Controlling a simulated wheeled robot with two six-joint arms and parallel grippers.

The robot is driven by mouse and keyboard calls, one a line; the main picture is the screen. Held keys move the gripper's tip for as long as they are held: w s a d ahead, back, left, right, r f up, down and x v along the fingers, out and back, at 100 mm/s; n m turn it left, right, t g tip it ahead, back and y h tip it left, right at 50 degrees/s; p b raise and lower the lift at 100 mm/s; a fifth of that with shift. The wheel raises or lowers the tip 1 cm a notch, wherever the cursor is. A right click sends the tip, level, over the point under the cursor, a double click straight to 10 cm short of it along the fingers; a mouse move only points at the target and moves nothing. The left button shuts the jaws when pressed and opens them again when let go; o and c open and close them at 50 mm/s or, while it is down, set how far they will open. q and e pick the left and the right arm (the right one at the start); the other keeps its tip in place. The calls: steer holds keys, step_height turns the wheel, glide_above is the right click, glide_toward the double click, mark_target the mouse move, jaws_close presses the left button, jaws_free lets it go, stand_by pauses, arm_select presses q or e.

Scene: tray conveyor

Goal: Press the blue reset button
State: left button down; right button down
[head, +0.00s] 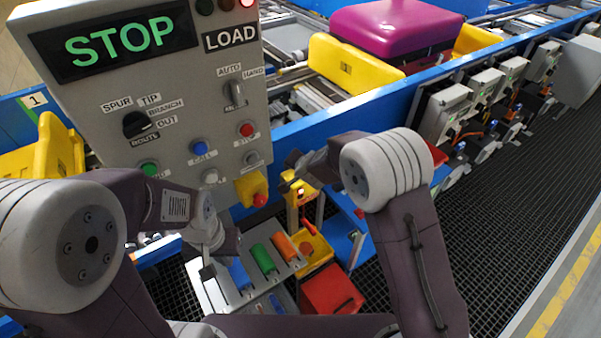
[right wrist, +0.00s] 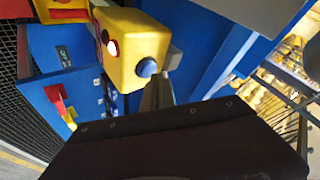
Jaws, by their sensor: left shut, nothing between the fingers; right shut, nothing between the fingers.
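A yellow box (right wrist: 128,28) fills the top of the right wrist view. It has a domed blue button (right wrist: 147,67) and a lit whitish-red button (right wrist: 113,47). My right gripper (right wrist: 158,88) is shut and empty, its tips close to the blue button; I cannot tell whether they touch. In the head view the yellow box (head: 294,196) stands right under my right gripper (head: 288,180), and its blue button is hidden. Another blue button (head: 198,147) is on the grey panel. My left gripper (head: 207,268) is shut and empty, low in front of the panel.
The grey panel (head: 185,85) shows STOP and carries knobs and coloured buttons. A rack with blue, green and orange cylinders (head: 263,259) and a red box (head: 330,293) lie below. A purple case (head: 395,35) sits on the conveyor behind a blue rail (head: 345,112).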

steer(key=shift+f, duration=0.3)
stand_by(0.5)
steer(key=shift+r+p, duration=0.6)
steer(key=shift+r, duration=0.15)
step_height(320, 180, up, 6)
steer(key=p, duration=0.6)
steer(key=shift+d, duration=0.1)
stand_by(0.4)
